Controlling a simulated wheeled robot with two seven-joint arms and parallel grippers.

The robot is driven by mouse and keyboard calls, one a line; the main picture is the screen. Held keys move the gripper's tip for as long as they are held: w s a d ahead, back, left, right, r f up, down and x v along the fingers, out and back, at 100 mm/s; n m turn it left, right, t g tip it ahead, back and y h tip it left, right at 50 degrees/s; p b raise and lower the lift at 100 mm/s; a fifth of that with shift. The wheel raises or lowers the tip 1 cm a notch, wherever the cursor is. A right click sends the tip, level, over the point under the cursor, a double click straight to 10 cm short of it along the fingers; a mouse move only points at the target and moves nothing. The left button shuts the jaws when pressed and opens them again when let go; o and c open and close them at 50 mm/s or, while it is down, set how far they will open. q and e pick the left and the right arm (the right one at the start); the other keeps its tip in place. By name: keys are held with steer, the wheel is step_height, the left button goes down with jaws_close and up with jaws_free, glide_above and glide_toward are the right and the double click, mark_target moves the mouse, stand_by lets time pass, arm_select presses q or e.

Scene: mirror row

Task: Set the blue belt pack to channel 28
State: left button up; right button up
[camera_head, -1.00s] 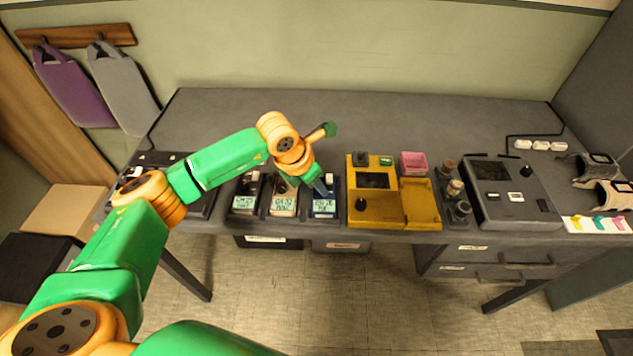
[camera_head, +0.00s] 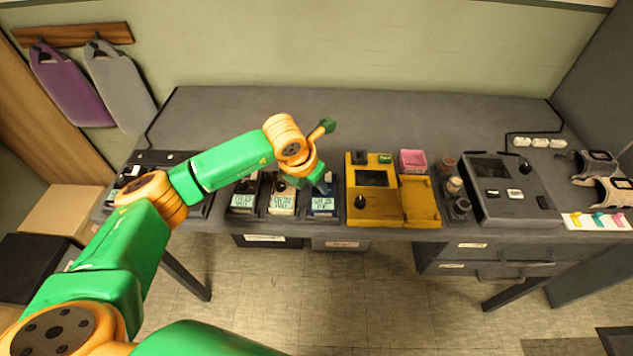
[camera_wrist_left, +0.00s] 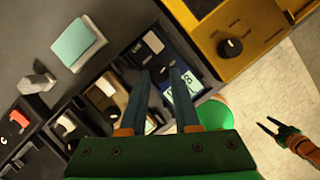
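The blue belt pack (camera_head: 323,206) is the rightmost of three small packs at the table's front edge. It also shows in the left wrist view (camera_wrist_left: 187,84), partly behind a finger. Its lit display ends in a digit that looks like 8; the rest is too small or covered. My left gripper (camera_wrist_left: 160,72) points down over this pack, its two fingers apart with a gap between the tips. Whether they touch the pack's knob I cannot tell. In the head view my wrist hides the pack's upper part. My right gripper (camera_wrist_left: 266,124) shows in the left wrist view, fingers apart over the floor.
A tan pack (camera_head: 283,204) and a dark pack (camera_head: 243,203) stand just left of the blue one. A yellow device (camera_head: 376,210) stands close on its right. A grey console (camera_head: 512,192) is farther right. The table's back half is clear.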

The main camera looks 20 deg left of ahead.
arm_select(q)
steer(key=o, duration=0.3)
steer(key=b+v, duration=0.1)
steer(key=v, duration=0.6)
